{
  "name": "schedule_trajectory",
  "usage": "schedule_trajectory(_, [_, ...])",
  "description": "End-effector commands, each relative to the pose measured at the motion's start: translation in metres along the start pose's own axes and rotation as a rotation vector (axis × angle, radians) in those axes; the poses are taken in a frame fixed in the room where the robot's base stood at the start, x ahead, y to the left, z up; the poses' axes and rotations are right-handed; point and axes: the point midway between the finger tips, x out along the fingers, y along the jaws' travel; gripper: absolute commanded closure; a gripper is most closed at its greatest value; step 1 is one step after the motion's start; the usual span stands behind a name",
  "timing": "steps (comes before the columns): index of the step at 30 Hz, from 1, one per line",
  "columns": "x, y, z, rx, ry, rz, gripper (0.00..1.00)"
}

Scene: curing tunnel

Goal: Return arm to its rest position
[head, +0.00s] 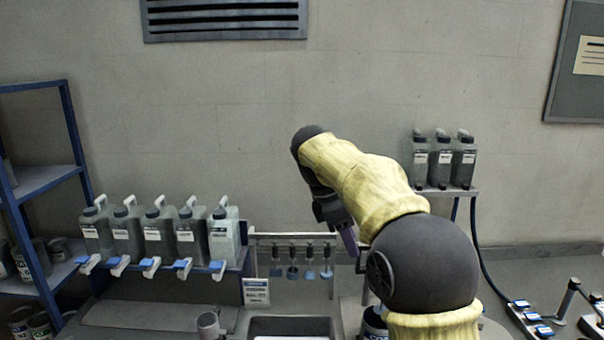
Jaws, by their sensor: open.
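My arm, in a yellow sleeve, rises from the lower right of the head view and bends over to the left at the top. My gripper (348,240) hangs from its end, pointing down and slightly right, above the back of the work surface. It is open, and I see nothing held in it. A purple part shows at its tip, partly hidden behind the arm.
Several grey jugs (157,230) with blue-tipped taps stand on a shelf at left. Small tools hang from a rack (295,242) close to my gripper. A basin (290,326) and a grey cup (208,325) sit in front. Bottles (443,160) stand at right; a blue shelving unit (78,150) is at far left.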

Motion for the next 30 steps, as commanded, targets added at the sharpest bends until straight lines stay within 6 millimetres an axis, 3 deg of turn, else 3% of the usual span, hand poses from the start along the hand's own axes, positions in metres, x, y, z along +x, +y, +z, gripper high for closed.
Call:
schedule_trajectory(11, [0.030, -0.008, -0.004, 0.128, 0.047, 0.017, 0.58])
schedule_trajectory(17, [0.058, -0.020, -0.008, 0.256, 0.096, 0.021, 0.58])
schedule_trajectory(23, [0.102, -0.047, -0.017, 0.483, 0.186, 0.015, 0.58])
schedule_trajectory(30, [0.156, -0.094, -0.027, 0.819, 0.301, -0.021, 0.58])
